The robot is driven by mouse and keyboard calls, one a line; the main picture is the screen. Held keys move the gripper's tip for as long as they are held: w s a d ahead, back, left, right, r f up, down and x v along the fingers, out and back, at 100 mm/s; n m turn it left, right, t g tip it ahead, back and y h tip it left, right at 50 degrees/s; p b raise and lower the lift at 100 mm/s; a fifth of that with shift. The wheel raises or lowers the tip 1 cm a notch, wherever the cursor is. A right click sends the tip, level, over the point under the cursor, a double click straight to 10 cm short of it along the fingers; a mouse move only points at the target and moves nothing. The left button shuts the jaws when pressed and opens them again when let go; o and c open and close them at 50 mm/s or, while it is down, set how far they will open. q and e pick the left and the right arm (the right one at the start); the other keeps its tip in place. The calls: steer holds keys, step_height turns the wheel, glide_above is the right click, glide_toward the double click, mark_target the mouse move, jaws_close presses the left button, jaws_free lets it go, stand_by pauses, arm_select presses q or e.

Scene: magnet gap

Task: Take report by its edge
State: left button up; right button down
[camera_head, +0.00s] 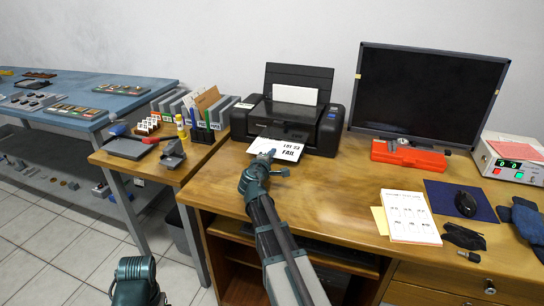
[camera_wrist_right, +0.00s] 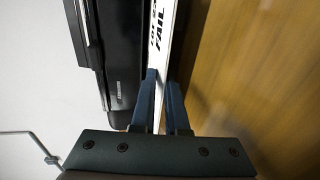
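The report (camera_head: 284,149) is a white sheet with large black print, including "FAIL", sticking out of the front of the black printer (camera_head: 297,100). In the right wrist view the report (camera_wrist_right: 164,35) shows as a narrow white strip beside the printer. My right gripper (camera_head: 267,154) is at the sheet's near edge in the head view. In the right wrist view its two blue fingers (camera_wrist_right: 162,78) stand a little apart, with part of the sheet showing between their tips. I cannot tell whether either finger touches the paper.
The wooden desk (camera_head: 345,205) is bare to the right of my right arm. A monitor (camera_head: 425,92), a red case (camera_head: 408,155), printed sheets (camera_head: 410,217) and a mouse (camera_head: 466,203) are farther right. File holders (camera_head: 207,108) stand left of the printer.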

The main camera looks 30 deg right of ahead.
step_height(320, 180, up, 3)
steer(key=p, duration=0.2)
steer(key=shift+f+p, duration=0.2)
steer(key=shift+p, duration=0.2)
steer(key=shift+f, duration=0.15)
steer(key=r+p+v, duration=0.2)
steer(key=p+v, duration=0.2)
steer(key=v, duration=1)
steer(key=shift+r+p, duration=0.2)
steer(key=shift+p, duration=0.15)
